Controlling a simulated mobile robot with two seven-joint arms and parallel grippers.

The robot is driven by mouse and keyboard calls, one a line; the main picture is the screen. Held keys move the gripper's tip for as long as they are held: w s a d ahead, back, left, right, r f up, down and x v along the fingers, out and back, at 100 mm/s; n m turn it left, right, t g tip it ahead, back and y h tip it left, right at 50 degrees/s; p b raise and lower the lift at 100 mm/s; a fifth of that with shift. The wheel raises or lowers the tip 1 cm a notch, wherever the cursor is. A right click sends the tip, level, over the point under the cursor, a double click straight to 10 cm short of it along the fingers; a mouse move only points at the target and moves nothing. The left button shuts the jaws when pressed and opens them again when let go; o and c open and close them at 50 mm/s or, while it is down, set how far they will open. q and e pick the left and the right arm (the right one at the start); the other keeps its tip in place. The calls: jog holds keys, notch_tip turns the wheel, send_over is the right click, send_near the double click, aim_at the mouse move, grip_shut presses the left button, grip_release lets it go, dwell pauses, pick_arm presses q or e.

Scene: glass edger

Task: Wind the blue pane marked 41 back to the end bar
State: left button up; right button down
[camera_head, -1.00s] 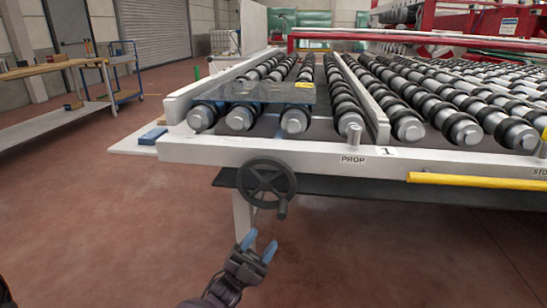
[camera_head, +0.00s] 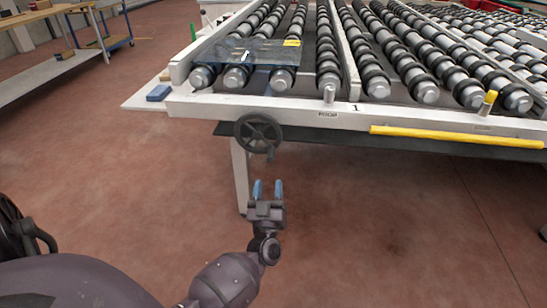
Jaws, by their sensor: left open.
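A bluish see-through glass pane (camera_head: 222,52) lies flat on the left lane of rollers, with a small yellow tag (camera_head: 292,43) at its right edge; its number is too small to read. A dark handwheel (camera_head: 258,133) with a crank handle is mounted on the white front rail (camera_head: 215,106) below the pane. My left gripper (camera_head: 267,189) is open and empty, its blue fingertips pointing up below the wheel and apart from it. My right gripper is not in view.
A yellow bar (camera_head: 455,137) runs along the front rail at the right. A blue block (camera_head: 159,92) sits on the left ledge. A workbench (camera_head: 50,75) stands far left. The red floor ahead is clear.

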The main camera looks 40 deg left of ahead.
aim_at(271, 157)
pick_arm(q)
jog(key=shift+g+h, duration=0.4)
jog(key=shift+g, duration=0.1)
jog(key=x, duration=0.3)
jog(key=f+x, duration=0.1)
jog(key=x, duration=0.3)
jog(key=f+b+x, duration=0.1)
jog(key=x, duration=0.2)
jog(key=shift+w+a+r, duration=0.15)
jog(key=shift+w+a, duration=0.3)
jog(key=shift+w, duration=0.1)
grip_shut()
